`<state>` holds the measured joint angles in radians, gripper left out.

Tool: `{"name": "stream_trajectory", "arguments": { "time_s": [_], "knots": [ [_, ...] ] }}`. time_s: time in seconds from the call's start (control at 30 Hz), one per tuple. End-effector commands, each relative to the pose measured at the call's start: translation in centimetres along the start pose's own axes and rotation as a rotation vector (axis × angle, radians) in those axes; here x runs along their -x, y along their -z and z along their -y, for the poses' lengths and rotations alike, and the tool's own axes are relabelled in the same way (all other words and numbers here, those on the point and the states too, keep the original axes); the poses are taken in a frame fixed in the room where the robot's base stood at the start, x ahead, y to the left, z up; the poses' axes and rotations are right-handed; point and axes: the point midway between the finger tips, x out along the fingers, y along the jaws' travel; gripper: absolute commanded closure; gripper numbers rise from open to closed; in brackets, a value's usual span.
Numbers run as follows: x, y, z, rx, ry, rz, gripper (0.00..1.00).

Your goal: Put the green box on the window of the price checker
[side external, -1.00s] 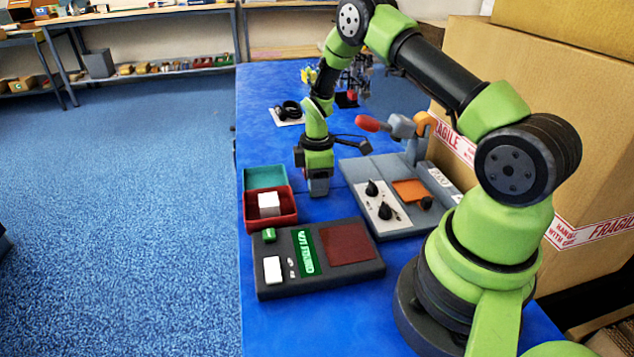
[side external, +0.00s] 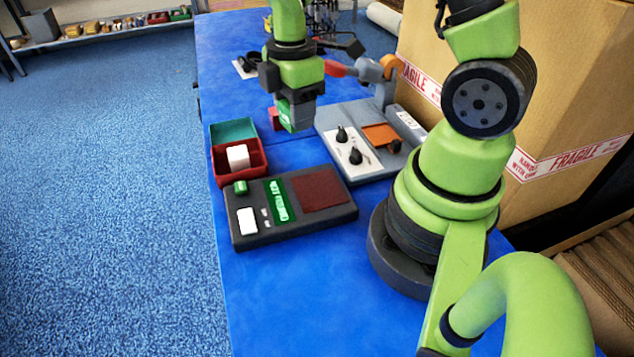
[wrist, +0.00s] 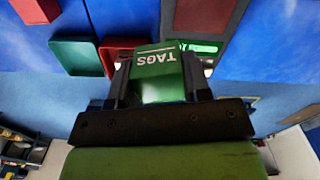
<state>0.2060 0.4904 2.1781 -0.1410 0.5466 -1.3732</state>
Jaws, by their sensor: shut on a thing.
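A green box marked TAGS (wrist: 158,75) is between the jaws of my gripper (wrist: 158,88) in the wrist view. In the side external view my gripper (side external: 295,117) is shut on the green box (side external: 285,116), which is mostly hidden by the fingers. The gripper is above the blue table, behind the price checker (side external: 243,236). The price checker is a dark slab with a flat dark red window (side external: 318,192), a lit green display (side external: 277,199), a white key and a green knob. The window is bare. It also shows at the top of the wrist view (wrist: 203,14).
A red tray (side external: 228,180) holding a white box (side external: 238,156) and an empty teal tray (side external: 232,131) stand left of the gripper. A grey device with black knobs (side external: 355,155) stands at right. A large carton (side external: 470,60) stands behind my arm. The table in front is clear.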

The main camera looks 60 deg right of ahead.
Motion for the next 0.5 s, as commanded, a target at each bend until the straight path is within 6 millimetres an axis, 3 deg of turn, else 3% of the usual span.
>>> {"name": "stream_trajectory", "arguments": {
  "time_s": [0.1, 0.2, 0.37, 0.5],
  "knots": [
    [0.5, 0.1, 3.3, 0.075, 0.0, 0.0, 0.79],
    [0.7, 0.0, 5.2, 0.116, 0.0, -0.001, 0.79],
    [0.3, -0.2, 6.7, 0.148, 0.003, 0.0, 0.79],
    [-1.8, -0.3, 7.0, 0.151, 0.01, 0.003, 0.79]
  ]
}}
